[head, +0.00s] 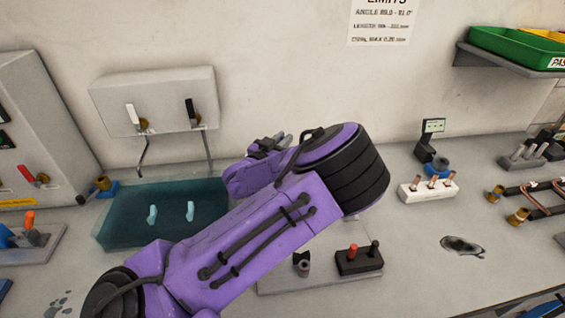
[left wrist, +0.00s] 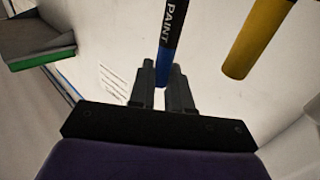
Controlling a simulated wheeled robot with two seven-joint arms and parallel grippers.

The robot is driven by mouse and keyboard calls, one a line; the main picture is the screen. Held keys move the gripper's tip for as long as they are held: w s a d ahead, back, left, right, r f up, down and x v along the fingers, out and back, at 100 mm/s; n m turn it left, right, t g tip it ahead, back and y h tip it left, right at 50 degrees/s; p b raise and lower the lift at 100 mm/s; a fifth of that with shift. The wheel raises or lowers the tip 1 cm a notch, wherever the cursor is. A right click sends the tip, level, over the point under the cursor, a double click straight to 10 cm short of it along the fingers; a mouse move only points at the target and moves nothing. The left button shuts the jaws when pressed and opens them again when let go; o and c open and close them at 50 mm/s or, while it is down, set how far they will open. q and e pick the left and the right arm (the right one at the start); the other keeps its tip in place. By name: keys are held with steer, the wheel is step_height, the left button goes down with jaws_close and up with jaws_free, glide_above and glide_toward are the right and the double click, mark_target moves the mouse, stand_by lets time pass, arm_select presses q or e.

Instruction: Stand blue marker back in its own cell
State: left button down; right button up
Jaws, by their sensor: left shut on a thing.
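My left gripper (left wrist: 163,84) is shut on the blue marker (left wrist: 165,58), a cylinder with a black band reading PAINT that runs up out of the left wrist view. In the head view the left gripper (head: 272,143) is up in front of the back wall, at the far side of my purple arm. I cannot make out the marker there. A black block (head: 358,266) on the bench, right of my forearm, holds a red-topped and a dark-topped upright piece. Its cells are too small to tell apart. My right gripper is not in view.
A teal basin (head: 125,215) is behind my forearm at left. A white rack (head: 428,191) with copper pieces stands at right. A shelf (head: 510,52) with green and yellow bins is at top right. A yellow cylinder (left wrist: 258,38) shows beside the marker. Bench right of the block is mostly clear.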

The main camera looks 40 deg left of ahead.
arm_select(q)
step_height(320, 180, down, 5)
steer(key=b, duration=0.3)
steer(key=shift+s, duration=0.1)
steer(key=shift+r, duration=0.25)
steer(key=shift+f, duration=0.15)
steer(key=c, duration=1)
jaws_free()
steer(key=shift+c, duration=0.2)
